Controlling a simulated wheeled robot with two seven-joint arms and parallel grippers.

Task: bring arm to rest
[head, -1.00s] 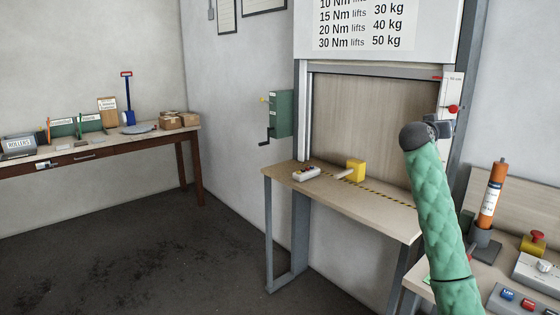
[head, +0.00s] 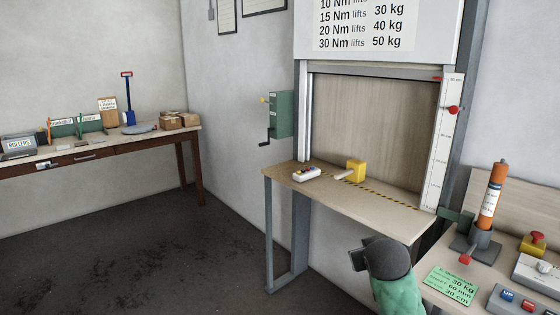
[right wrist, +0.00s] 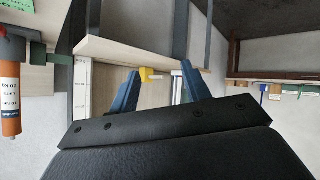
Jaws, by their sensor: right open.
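My right arm, with a green quilted sleeve, comes in from the bottom of the head view. Its dark wrist end (head: 385,258) is low in front of the wooden bench (head: 395,213). In the right wrist view my right gripper (right wrist: 160,75) has its two blue fingers spread apart with nothing between them. The picture there is turned over, with the bench (right wrist: 130,55) at the top. The fingers seem clear of the bench. My left gripper is not in view.
A shutter panel (head: 375,130) stands behind the bench. A yellow block (head: 355,171) and a white button box (head: 306,174) sit on the bench. An orange cylinder (head: 491,195), a green card (head: 451,285) and control boxes (head: 515,300) are at right. Open floor (head: 150,260) lies left.

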